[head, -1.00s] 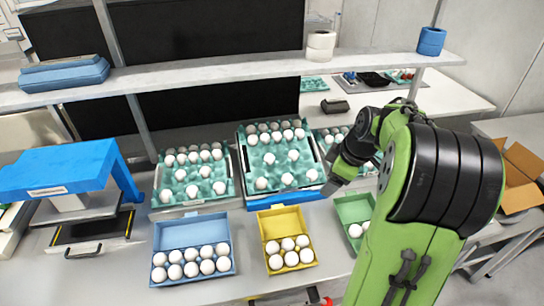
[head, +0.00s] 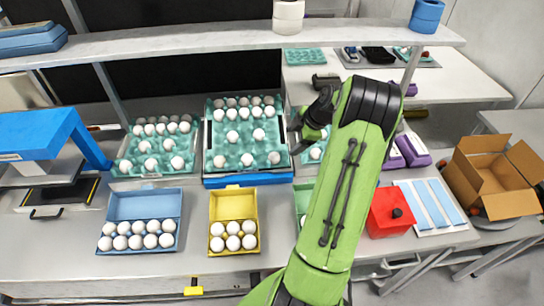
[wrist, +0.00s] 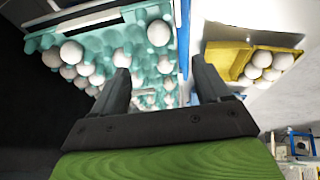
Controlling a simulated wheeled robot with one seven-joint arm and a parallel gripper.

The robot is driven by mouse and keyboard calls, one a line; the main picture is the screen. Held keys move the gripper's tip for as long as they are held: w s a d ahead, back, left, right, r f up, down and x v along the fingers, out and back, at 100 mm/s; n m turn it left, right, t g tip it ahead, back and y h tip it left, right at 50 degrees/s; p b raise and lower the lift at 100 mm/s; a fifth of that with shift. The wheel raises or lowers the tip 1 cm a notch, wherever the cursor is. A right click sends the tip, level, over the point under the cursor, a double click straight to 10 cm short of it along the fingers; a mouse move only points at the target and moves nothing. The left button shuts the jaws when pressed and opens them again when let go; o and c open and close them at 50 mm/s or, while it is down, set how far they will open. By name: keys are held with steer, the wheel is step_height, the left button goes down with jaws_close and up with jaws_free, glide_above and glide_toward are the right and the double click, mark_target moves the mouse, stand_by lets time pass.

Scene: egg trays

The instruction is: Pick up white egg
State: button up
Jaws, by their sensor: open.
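White eggs sit in three teal egg trays on the bench. One is the middle tray (head: 216,133), on a blue base, with a white egg (head: 274,157) near its front right corner. The left tray (head: 124,168) also holds eggs, and the right tray is mostly hidden behind my arm. My gripper (head: 293,148) is open and empty beside the right edge of the middle tray. In the wrist view, my gripper's fingers (wrist: 164,85) stand apart with teal tray and white eggs (wrist: 122,58) showing beyond and between them. No egg is between the fingertips.
A blue box (head: 145,200), a yellow box (head: 233,203) and a partly hidden green box (head: 301,199) stand in front of the trays, with eggs visible in the blue and yellow ones. A shelf (head: 200,55) runs above. A red box (head: 388,215) and cardboard box (head: 490,175) are right.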

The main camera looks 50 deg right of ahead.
mark_target(277, 155)
steer(key=p+x, duration=0.1)
steer(key=x, duration=1.2)
steer(key=shift+w+d+f+p, duration=0.1)
steer(key=shift+w+f+p, duration=0.2)
steer(key=shift+s+r, duration=0.1)
steer(key=shift+c, duration=1)
steer(key=c, duration=0.5)
